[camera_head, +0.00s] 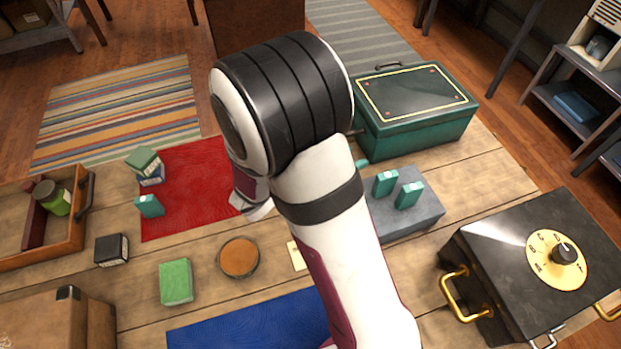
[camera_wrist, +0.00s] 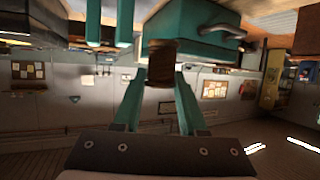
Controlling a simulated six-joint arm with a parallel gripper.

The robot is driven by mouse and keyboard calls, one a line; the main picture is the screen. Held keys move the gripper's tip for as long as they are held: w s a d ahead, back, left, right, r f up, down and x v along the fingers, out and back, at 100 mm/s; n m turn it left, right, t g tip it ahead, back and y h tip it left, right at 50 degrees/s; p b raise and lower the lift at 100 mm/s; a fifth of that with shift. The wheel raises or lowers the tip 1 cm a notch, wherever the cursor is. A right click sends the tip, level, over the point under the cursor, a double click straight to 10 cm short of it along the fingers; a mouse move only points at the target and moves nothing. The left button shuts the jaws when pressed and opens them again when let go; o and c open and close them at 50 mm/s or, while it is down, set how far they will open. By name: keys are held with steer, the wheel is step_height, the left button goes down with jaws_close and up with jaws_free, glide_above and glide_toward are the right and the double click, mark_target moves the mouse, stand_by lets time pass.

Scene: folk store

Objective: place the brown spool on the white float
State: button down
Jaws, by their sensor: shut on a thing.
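The brown spool (camera_wrist: 160,62) is between the two teal fingers of my gripper (camera_wrist: 159,84) in the wrist view, and the fingers are shut on it. In the head view my own arm hides the gripper and the spool. I cannot clearly make out the white float. A small cream piece (camera_head: 297,255) shows at the arm's left edge in the head view, partly covered, and I cannot tell whether it is the float.
A green chest (camera_head: 420,133) stands behind a grey block (camera_head: 415,219) with teal pieces (camera_head: 408,195). A black box with a dial (camera_head: 490,250) is right. A brown disc (camera_head: 239,258), green block (camera_head: 176,282), red mat (camera_head: 185,190) and wooden tray (camera_head: 75,232) are left.

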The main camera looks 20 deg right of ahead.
steer(key=w+a+f, duration=0.1)
steer(key=a, duration=0.1)
steer(key=w+a+f, duration=0.3)
steer(key=a+f, duration=0.1)
steer(key=shift+w, duration=0.35)
steer(key=shift+a+f, duration=0.1)
steer(key=shift+f, duration=1.75)
steer(key=shift+c, duration=2.3)
jaws_free()
steer(key=shift+f, duration=0.15)
